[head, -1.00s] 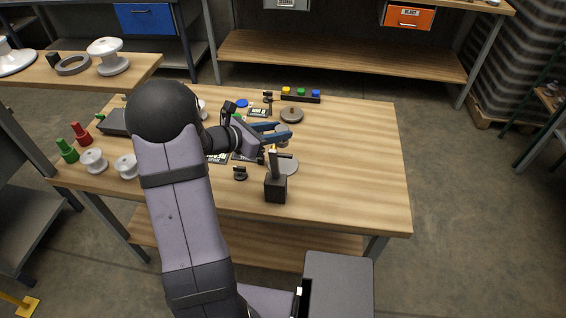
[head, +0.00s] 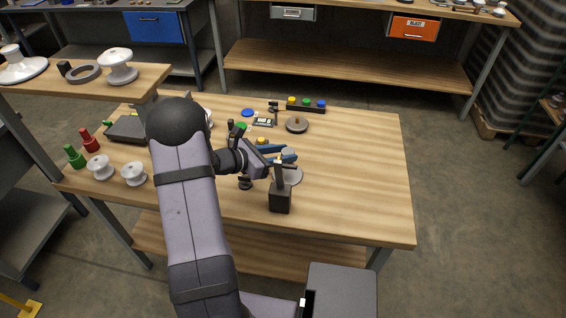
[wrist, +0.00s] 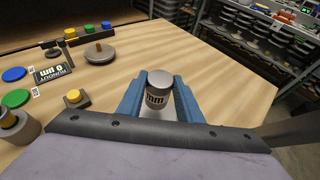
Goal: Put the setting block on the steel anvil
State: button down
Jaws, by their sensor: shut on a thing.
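My gripper (wrist: 159,84) has blue fingers, shut on the setting block (wrist: 158,97), a short grey cylinder with dark "mm" lettering on its side. The block stands upright between the fingers in the wrist view. In the head view my gripper (head: 281,154) is over the front middle of the table, just behind a round grey disc (head: 293,177) that looks like the steel anvil. A dark block with an upright post (head: 280,198) stands in front of the disc and partly hides it. I cannot tell how high the setting block is above the table.
A brown disc with a knob (head: 296,125) and a strip of coloured buttons (head: 306,105) stand at the back. A runout card (wrist: 54,74) lies near them. White spools (head: 134,174) and red and green pieces are at the left. The right of the table (head: 365,165) is clear.

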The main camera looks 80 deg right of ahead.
jog(key=shift+f+p, duration=0.35)
jog(key=shift+f, duration=1.65)
jog(key=shift+f, duration=0.15)
jog(key=c, duration=1.3)
grip_release()
jog(key=shift+o, duration=0.2)
jog(key=shift+a+r, duration=0.1)
jog(key=shift+r, duration=0.1)
jog(key=b+v, duration=0.2)
jog(key=v, duration=1)
